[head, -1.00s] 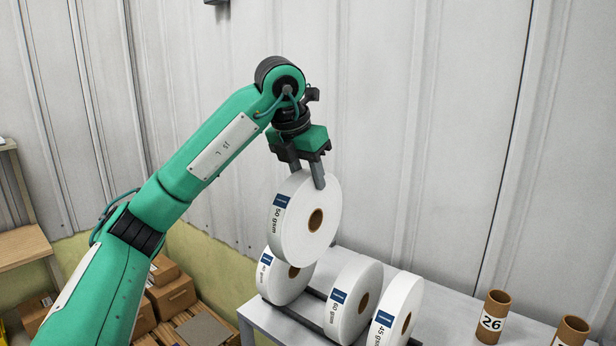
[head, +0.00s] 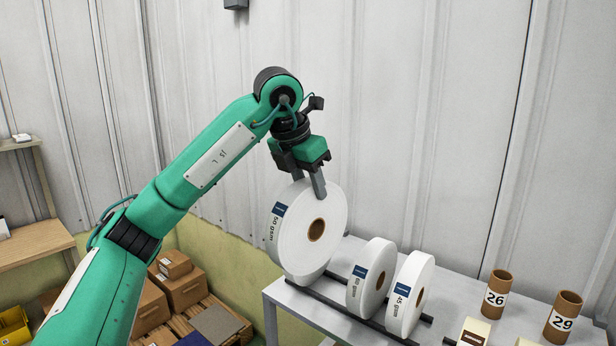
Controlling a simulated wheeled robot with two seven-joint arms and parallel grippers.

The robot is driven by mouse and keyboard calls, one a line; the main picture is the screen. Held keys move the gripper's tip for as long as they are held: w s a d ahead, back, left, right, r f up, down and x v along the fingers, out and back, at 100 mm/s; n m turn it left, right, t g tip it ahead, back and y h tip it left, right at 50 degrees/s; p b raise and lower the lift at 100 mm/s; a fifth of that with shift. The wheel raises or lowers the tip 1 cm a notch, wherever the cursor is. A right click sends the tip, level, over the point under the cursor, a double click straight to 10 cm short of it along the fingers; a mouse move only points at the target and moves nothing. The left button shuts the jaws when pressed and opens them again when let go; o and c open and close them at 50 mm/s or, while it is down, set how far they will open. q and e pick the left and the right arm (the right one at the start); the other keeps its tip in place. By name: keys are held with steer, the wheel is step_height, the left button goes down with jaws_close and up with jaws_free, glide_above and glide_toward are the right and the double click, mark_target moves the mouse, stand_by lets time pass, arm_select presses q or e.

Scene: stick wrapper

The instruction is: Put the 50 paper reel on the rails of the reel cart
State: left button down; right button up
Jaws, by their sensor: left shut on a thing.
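My left gripper (head: 309,190) is shut on the upper rim of the white 50 gsm reel (head: 283,236). The reel hangs upright with its brown core facing right and its blue-tagged label on the left. It hangs above and in front of the left end of the grey table (head: 450,285). Its bottom overlaps the rails there, and I cannot tell whether it touches anything. The reel cart does not show in this view. My right gripper is out of view.
On dark rails (head: 345,312) on the table stand a 60 gsm reel (head: 378,270) and a 45 gsm reel (head: 416,272). Cardboard cores marked 26 (head: 498,285) and 29 (head: 566,305) stand at right.

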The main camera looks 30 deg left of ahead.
arm_select(q)
steer(key=shift+s+d+f+m+h, duration=0.1)
steer(key=shift+d+f+m+h, duration=0.05)
steer(key=shift+f+m, duration=0.25)
steer(key=shift+d+f+m+h, duration=0.1)
steer(key=shift+f+m+h, duration=0.05)
steer(key=shift+f+m, duration=0.2)
steer(key=s+d+f+m+g, duration=0.3)
steer(key=s+d+f+m, duration=0.1)
steer(key=f+m, duration=0.6)
steer(key=s+d+f+m+g+y, duration=0.1)
steer(key=s+d+f+m+g, duration=0.2)
steer(key=f+m, duration=0.8)
steer(key=s+d+f+m+g, duration=0.2)
steer(key=s+d+f+m, duration=0.3)
steer(key=f+m, duration=0.6)
step_height(320, 180, down, 3)
steer(key=shift+s+d+g, duration=0.2)
steer(key=shift+d+g, duration=0.2)
steer(key=shift+d, duration=0.6)
